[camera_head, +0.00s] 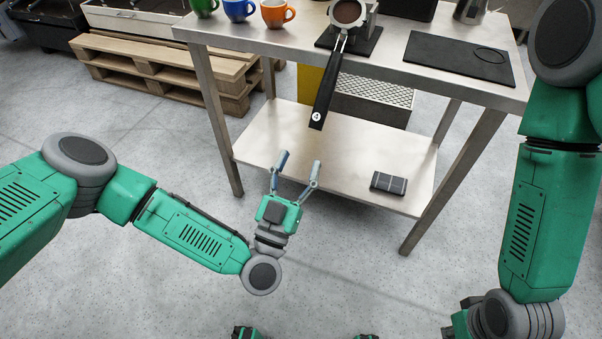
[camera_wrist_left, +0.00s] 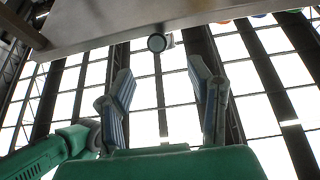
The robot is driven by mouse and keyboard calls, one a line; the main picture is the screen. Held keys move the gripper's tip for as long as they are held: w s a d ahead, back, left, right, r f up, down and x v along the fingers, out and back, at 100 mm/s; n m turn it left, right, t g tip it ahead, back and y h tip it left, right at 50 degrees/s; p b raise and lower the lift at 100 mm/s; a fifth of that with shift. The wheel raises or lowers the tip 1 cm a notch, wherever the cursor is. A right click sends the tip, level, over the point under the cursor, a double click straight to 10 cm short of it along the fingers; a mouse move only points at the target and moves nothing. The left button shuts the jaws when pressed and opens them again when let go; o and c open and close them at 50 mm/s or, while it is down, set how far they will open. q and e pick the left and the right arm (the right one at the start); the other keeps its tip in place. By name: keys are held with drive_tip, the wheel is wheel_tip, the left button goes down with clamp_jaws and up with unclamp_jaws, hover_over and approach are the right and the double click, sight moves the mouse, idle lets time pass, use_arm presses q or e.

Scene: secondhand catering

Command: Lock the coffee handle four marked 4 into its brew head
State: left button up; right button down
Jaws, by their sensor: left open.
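The coffee handle marked 4 (camera_head: 324,97) is a long black grip with a pale 4 at its end and a round metal basket (camera_head: 347,13) of brown grounds. Its basket rests at a black stand (camera_head: 365,43) on the table, and the grip sticks out past the front edge. My left gripper (camera_head: 300,158) is open and empty, below and apart from the grip's end. In the left wrist view, a round dark end (camera_wrist_left: 157,42), likely the handle's, shows beyond the open fingers (camera_wrist_left: 162,80). The brew head is not in view.
The steel table (camera_head: 395,70) has a lower shelf (camera_head: 275,130) with a dark, panelled block (camera_head: 388,183). Green, blue (camera_head: 239,10) and orange cups stand at the back left. A black mat (camera_head: 455,58) lies at the right. Pallets (camera_head: 160,65) stand behind left.

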sight(315, 121)
use_arm(q)
drive_tip(key=shift+b+x, duration=0.45)
drive_tip(key=shift+x, duration=4.8)
drive_tip(key=shift+d, duration=0.2)
clamp_jaws()
drive_tip(key=shift+r+p, duration=0.65)
drive_tip(key=shift+r, duration=0.1)
